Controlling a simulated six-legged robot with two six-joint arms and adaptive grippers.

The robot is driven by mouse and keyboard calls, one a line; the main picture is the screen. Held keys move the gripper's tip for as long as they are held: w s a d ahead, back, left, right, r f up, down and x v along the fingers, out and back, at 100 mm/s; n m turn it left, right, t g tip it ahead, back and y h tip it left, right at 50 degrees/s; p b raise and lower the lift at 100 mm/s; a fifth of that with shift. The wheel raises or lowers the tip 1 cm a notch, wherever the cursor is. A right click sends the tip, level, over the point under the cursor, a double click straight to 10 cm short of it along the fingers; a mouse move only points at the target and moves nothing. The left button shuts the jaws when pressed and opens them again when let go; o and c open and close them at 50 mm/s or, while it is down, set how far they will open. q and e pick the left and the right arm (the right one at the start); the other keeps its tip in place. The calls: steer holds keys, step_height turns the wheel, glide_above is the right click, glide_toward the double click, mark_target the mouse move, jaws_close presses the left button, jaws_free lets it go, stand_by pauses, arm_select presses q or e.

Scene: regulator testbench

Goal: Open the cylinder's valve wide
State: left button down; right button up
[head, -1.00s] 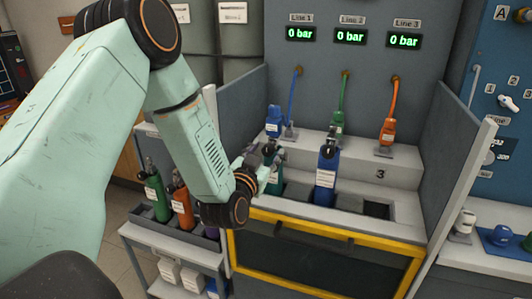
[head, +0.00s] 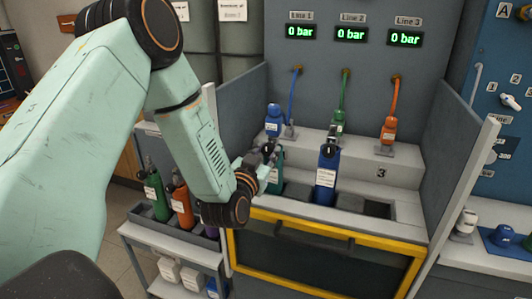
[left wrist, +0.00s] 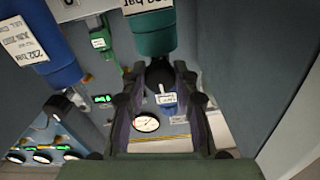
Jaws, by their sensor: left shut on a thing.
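A teal cylinder (head: 275,182) stands in the left bay of the bench. In the left wrist view the teal cylinder (left wrist: 155,35) appears upside down at the top, with its dark valve (left wrist: 160,75) below it. My left gripper (head: 266,158) is at the top of this cylinder in the head view. In the left wrist view its two fingers (left wrist: 160,82) come together around the valve and are shut on it. The fingers partly hide the valve, so how far it is turned cannot be told. My right gripper is not in view.
A blue cylinder (head: 326,178) stands in the middle bay, close on the right. The right bay (head: 378,208) is empty. Blue, green and orange hose connectors hang behind. Grey side panels (head: 452,150) wall the bench. All three line displays read 0 bar.

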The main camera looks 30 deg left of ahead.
arm_select(q)
steer(key=n, duration=0.3)
steer(key=shift+w+r, duration=0.1)
steer(key=shift+r, duration=0.05)
steer(key=n+b, duration=0.1)
steer(key=n, duration=0.2)
steer(key=shift+n, duration=0.4)
steer(key=n+b, duration=0.1)
steer(key=n, duration=0.2)
steer(key=shift+n+b, duration=0.3)
steer(key=shift+b, duration=0.1)
steer(key=n+b, duration=0.1)
steer(key=n, duration=0.2)
steer(key=shift+n+b, duration=0.3)
steer(key=shift+b, duration=0.05)
steer(key=n+b, duration=0.2)
steer(key=n, duration=0.2)
steer(key=shift+n, duration=0.3)
steer(key=shift+n+b, duration=1.45)
steer(key=shift+n, duration=0.75)
steer(key=c, duration=1)
jaws_free()
